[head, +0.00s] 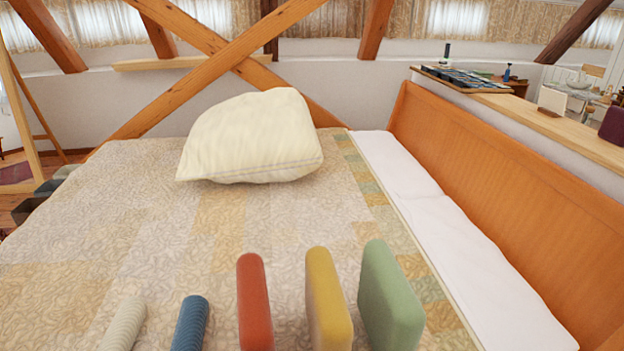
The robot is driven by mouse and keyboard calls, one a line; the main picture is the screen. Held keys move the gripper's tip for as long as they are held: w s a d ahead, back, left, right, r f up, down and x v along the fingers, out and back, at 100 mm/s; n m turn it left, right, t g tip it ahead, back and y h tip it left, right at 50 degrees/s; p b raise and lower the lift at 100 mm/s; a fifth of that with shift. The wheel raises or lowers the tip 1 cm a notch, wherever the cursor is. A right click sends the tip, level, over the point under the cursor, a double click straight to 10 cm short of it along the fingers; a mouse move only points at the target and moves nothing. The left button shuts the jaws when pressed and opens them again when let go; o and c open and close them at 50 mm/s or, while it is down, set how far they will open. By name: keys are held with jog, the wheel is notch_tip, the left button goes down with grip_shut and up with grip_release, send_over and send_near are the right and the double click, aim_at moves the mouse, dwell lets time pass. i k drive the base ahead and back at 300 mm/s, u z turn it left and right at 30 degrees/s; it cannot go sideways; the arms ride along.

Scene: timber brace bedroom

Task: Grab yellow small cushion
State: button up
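The yellow small cushion (329,298) stands upright on its edge on the patterned bedspread, near the bottom of the head view. It is a flat, rounded slab, and its lower end is cut off by the frame edge. A red cushion (255,302) stands just left of it and a green cushion (388,296) just right of it, with narrow gaps at the yellow one. My gripper does not show in this view.
A blue roll (191,322) and a cream roll (124,324) lie left of the red cushion. A large cream pillow (250,140) lies farther back on the bed (130,210). An orange wooden board (500,190) rises along the right side. The middle of the bed is clear.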

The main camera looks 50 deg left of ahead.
aim_at(330, 325)
jog(key=z, duration=0.65)
jog(key=k, duration=1.55)
jog(key=u, duration=1.6)
